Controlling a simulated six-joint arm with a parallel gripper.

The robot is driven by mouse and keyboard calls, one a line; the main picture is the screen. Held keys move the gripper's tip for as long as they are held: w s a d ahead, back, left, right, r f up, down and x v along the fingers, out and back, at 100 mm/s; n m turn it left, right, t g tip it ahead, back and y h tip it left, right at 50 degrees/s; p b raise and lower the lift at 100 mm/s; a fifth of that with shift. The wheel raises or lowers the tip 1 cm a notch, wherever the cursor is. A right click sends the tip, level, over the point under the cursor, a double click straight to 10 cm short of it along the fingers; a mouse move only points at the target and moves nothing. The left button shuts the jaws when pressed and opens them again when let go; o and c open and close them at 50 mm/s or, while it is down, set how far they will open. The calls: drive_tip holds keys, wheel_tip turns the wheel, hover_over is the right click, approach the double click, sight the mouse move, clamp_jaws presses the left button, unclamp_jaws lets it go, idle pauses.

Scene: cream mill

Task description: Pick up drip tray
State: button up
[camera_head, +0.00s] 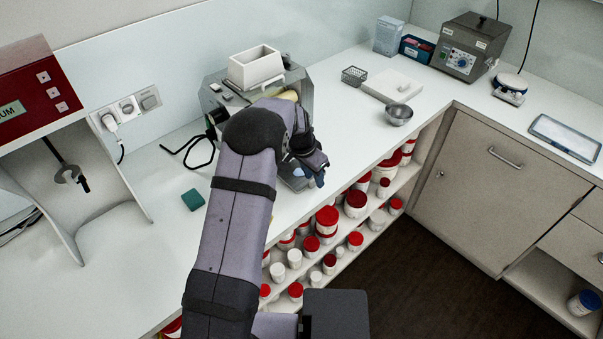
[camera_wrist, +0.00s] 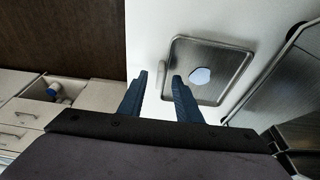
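The drip tray (camera_wrist: 228,64) is a shallow, square metal tray with rounded corners. In the wrist view it lies on the white counter, with a pale bluish patch (camera_wrist: 200,76) on it. A small light bar, perhaps its handle, shows at its left edge, between my fingers. My gripper (camera_wrist: 160,75) is open, its two blue fingers apart at the tray's left edge. The right fingertip overlaps the tray's edge in the picture; I cannot tell whether it touches. In the head view my arm and gripper (camera_head: 318,180) hide most of the tray (camera_head: 297,183).
The grey mill with its white hopper (camera_head: 256,70) stands directly behind the tray. A metal bowl (camera_head: 398,114), a white board (camera_head: 393,86) and a wire basket (camera_head: 354,75) are farther right. Shelves of red-lidded jars (camera_head: 327,219) lie below the counter edge. A green block (camera_head: 193,199) lies left.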

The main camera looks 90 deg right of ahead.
clamp_jaws()
drive_tip(key=shift+r, duration=0.15)
drive_tip(key=shift+d+r, duration=0.1)
drive_tip(key=shift+r, duration=0.1)
wheel_tip(320, 180, up, 9)
drive_tip(key=b, duration=0.3)
drive_tip(key=shift+r+b, duration=0.2)
drive_tip(key=shift+b, duration=0.1)
